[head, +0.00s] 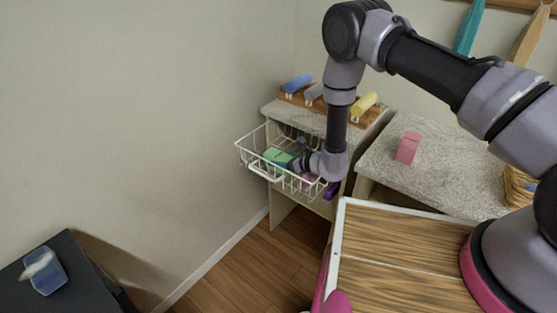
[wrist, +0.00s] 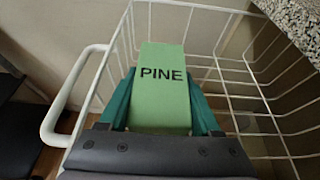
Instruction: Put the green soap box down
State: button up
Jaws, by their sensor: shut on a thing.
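The green soap box (head: 278,156) is in my gripper, in or just above the white wire basket (head: 262,176). In the wrist view the green soap box (wrist: 162,90) shows the word PINE on its face. My gripper (head: 291,162) is shut on it, with one teal finger along each side in the wrist view (wrist: 163,105). The wire basket (wrist: 240,68) surrounds the box on the visible sides, with its handle at the left. I cannot tell whether the box touches the basket floor.
The basket juts out from a stone-topped shelf unit (head: 300,115). A pink box (head: 408,147) stands on the speckled counter (head: 440,170). A purple item (head: 331,191) shows by the basket's right end.

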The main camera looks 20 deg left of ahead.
jog(key=shift+s+f, duration=0.1)
jog(key=shift+f, duration=0.4)
jog(key=o, duration=1.2)
jog(key=shift+s+d+f, duration=0.1)
jog(key=shift+s+f, duration=0.05)
jog(key=shift+f, duration=0.05)
jog(key=shift+r, duration=0.25)
jog(key=v, duration=0.8)
jog(key=r+v, duration=0.1)
jog(key=v, duration=0.3)
jog(key=shift+w, duration=0.3)
jog(key=shift+r, duration=0.1)
